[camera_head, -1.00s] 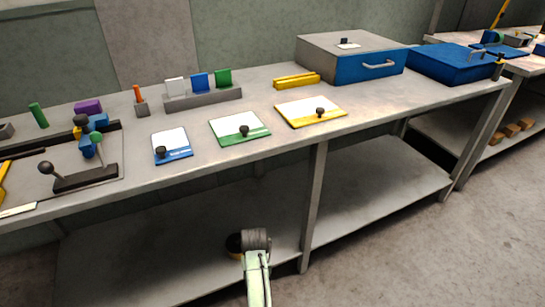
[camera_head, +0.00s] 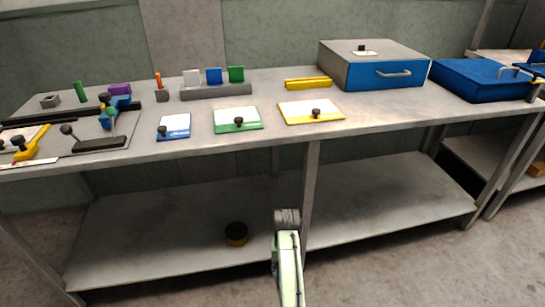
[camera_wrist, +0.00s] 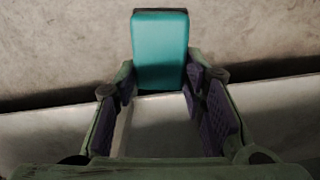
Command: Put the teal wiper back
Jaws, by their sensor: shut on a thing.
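The teal wiper (camera_wrist: 160,50) is a teal block with a dark edge at its far end. In the wrist view it is held between the two fingers of my gripper (camera_wrist: 160,85), which is shut on it. In the head view only my arm (camera_head: 288,262) shows, in front of the bench; the wiper and fingers cannot be made out there. A grey rack (camera_head: 215,91) near the back of the bench holds a white wiper (camera_head: 192,77), a blue wiper (camera_head: 214,76) and a green wiper (camera_head: 236,74), standing upright.
Blue (camera_head: 174,126), green (camera_head: 238,119) and yellow (camera_head: 311,111) framed plates with dark knobs lie in front of the rack. A yellow bar (camera_head: 308,83), a drawer box (camera_head: 372,66) and a blue case (camera_head: 484,79) stand to the right. A clamp fixture (camera_head: 100,143) is at left.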

